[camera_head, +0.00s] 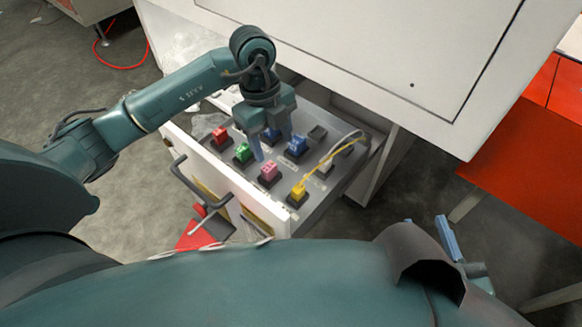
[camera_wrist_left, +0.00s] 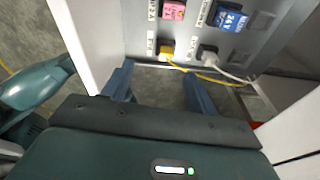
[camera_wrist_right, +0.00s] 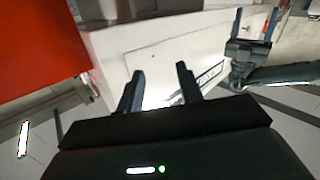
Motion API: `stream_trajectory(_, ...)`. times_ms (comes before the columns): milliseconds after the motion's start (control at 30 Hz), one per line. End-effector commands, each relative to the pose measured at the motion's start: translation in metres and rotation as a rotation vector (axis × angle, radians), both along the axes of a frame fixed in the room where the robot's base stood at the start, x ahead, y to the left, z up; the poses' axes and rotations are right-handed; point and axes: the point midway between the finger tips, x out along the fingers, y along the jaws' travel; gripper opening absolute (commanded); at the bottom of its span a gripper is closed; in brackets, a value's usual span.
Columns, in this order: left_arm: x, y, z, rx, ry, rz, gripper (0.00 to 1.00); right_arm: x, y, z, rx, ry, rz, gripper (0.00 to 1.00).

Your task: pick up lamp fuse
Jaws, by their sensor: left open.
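An open drawer holds a grey panel (camera_head: 318,187) with several coloured fuses. They include red (camera_head: 220,135), green (camera_head: 243,152), pink (camera_head: 269,172), blue (camera_head: 297,145) and yellow (camera_head: 298,192) ones. I cannot read which is the lamp fuse. My left gripper (camera_head: 271,140) is open and empty, pointing down over the panel; its fingers hide part of the fuses behind. In the left wrist view the gripper (camera_wrist_left: 157,80) has the yellow fuse (camera_wrist_left: 167,50) just beyond its fingertips; pink (camera_wrist_left: 173,11) and blue (camera_wrist_left: 230,18) fuses lie farther up. My right gripper (camera_wrist_right: 158,85) is open and empty, away from the drawer.
Yellow and white wires (camera_head: 325,162) arch over the panel's right side. The drawer front (camera_head: 225,182) has a dark handle (camera_head: 187,182). The white cabinet (camera_head: 400,60) rises behind, and an orange-red cabinet (camera_head: 530,150) stands at right. A red object (camera_head: 205,230) lies below the drawer.

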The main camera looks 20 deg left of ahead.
Motion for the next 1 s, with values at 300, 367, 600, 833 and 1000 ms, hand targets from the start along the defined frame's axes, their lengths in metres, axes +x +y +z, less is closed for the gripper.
stream_trajectory(300,0.017,0.034,-0.026,0.148,-0.034,0.136,0.58,0.0,0.008,-0.009,-0.014,-0.099,0.033,0.36)
stream_trajectory(367,0.017,0.034,-0.039,0.147,-0.034,0.135,0.58,-0.001,0.01,-0.01,-0.01,-0.125,0.042,0.36)
stream_trajectory(600,0.018,0.033,-0.073,0.144,-0.035,0.132,0.58,-0.002,0.014,-0.007,0.008,-0.181,0.063,0.36)
stream_trajectory(833,0.018,0.033,-0.086,0.143,-0.036,0.13,0.58,-0.002,0.015,-0.008,0.021,-0.189,0.067,0.36)
stream_trajectory(1000,0.021,0.034,-0.112,0.143,-0.035,0.132,0.58,0.0,0.017,-0.011,0.054,-0.193,0.072,0.36)
